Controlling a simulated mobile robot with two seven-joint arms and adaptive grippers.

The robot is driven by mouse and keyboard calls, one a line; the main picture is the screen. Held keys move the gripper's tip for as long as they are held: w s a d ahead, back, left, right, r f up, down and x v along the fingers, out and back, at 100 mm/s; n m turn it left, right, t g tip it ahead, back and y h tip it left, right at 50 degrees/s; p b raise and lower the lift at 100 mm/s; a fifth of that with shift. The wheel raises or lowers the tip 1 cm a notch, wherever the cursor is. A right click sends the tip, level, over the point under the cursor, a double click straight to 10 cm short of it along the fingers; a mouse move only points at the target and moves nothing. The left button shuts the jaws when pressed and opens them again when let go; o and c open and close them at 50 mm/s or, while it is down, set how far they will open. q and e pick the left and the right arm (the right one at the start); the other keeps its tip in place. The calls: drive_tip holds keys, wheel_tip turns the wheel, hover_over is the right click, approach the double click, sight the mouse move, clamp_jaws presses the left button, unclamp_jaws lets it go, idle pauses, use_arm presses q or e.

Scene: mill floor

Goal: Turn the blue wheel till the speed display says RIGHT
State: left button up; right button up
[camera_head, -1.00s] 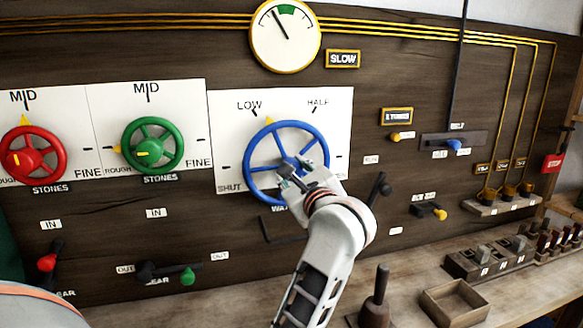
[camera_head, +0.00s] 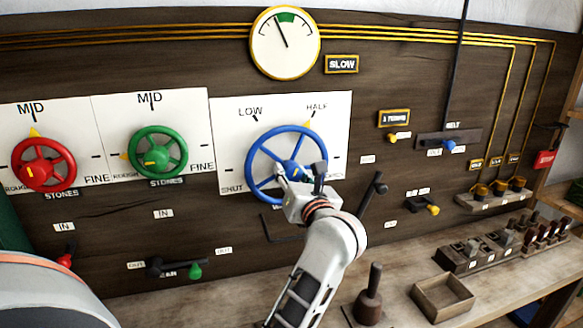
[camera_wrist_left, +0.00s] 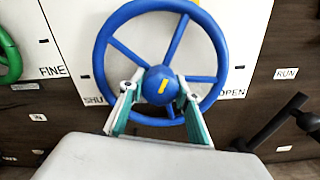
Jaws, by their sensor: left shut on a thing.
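The blue wheel (camera_head: 250,171) is mounted on a white plate (camera_head: 231,118) marked LOW, HALF and SHUT. The yellow pointer (camera_head: 307,122) at its rim stands by HALF. The speed display (camera_head: 341,64) reads SLOW. The round gauge (camera_head: 285,58) above has its needle just left of the green band. My left gripper (camera_head: 300,172) is at the middle of the wheel, shut on it. In the left wrist view, its fingers (camera_wrist_left: 157,98) lie on either side of the blue hub (camera_wrist_left: 160,84). My right gripper is in neither view.
A red wheel (camera_head: 18,163) and a green wheel (camera_head: 137,136) are to the left. A black lever (camera_head: 375,190) stands just right of my gripper. Below are a bench with a wooden tray (camera_head: 420,298) and a dark-handled tool (camera_head: 368,308).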

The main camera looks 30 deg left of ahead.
use_arm(q)
drive_tip(key=shift+m, duration=0.5)
drive_tip(key=o, duration=1.1)
drive_tip(key=shift+a, duration=0.1)
wheel_tip(320, 180, up, 10)
drive_tip(key=shift+r, duration=0.1)
idle(0.3)
